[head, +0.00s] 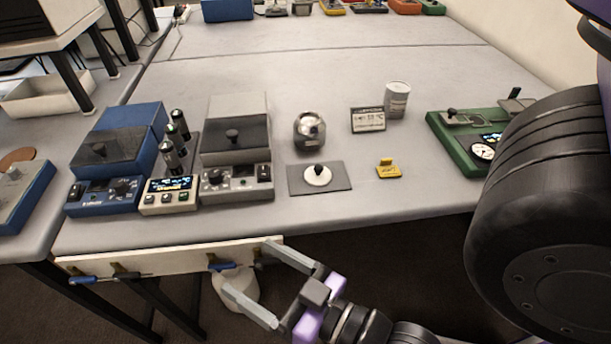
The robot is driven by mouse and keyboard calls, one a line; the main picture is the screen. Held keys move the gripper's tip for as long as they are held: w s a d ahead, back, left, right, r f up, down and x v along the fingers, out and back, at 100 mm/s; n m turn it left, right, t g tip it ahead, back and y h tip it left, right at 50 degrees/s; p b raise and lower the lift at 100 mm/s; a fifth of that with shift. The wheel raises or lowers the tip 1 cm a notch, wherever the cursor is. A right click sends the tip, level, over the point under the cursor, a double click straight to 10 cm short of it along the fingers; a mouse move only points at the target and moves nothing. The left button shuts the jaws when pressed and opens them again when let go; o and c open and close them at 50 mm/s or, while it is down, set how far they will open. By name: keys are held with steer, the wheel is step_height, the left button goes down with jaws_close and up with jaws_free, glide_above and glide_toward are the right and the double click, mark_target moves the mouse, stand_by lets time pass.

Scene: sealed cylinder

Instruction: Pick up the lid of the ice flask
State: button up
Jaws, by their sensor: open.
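The lid (318,176), a white disc with a black knob, lies on a dark grey mat (338,185) near the table's front edge. The ice flask (309,133) looks like the round dark-silver vessel just behind the mat. It stands upright with its mouth uncovered, and something pale shows inside. My gripper (243,265) is open and empty at the bottom of the head view, in front of the table edge. It is apart from the lid, nearer to me and to its left.
Grey (236,150) and blue (117,160) instruments stand left of the mat, with a small controller (170,195) between them. A yellow tag (388,169), a small display (368,120) and a white can (397,98) are to the right. A green device (462,155) is farther right.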

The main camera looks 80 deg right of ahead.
steer(key=w+d+r+n+t+p, duration=0.1)
steer(key=w+d+r+n+p, duration=0.25)
steer(key=w+d+r, duration=0.85)
steer(key=w+d+r+n+t+p, duration=0.1)
steer(key=w+d+r+n+p, duration=0.25)
steer(key=w+d+r, duration=0.8)
steer(key=n+g+y+p, duration=0.3)
steer(key=n+g+y, duration=0.2)
steer(key=n+g, duration=1.25)
glide_above(319, 167)
steer(key=shift+m+g, duration=0.55)
steer(key=shift+m, duration=0.1)
steer(key=f, duration=1.8)
steer(key=shift+s+d, duration=0.2)
steer(key=shift+d, duration=0.2)
steer(key=shift+s+f, duration=0.1)
steer(key=shift+f, duration=0.15)
steer(key=shift+w+a+f+p, duration=0.1)
steer(key=shift+f, duration=1.1)
steer(key=shift+w+a+f+p, duration=0.15)
steer(key=shift+f, duration=1)
steer(key=shift+w+a+f+p, duration=0.1)
steer(key=shift+f, duration=1.1)
steer(key=c, duration=1.4)
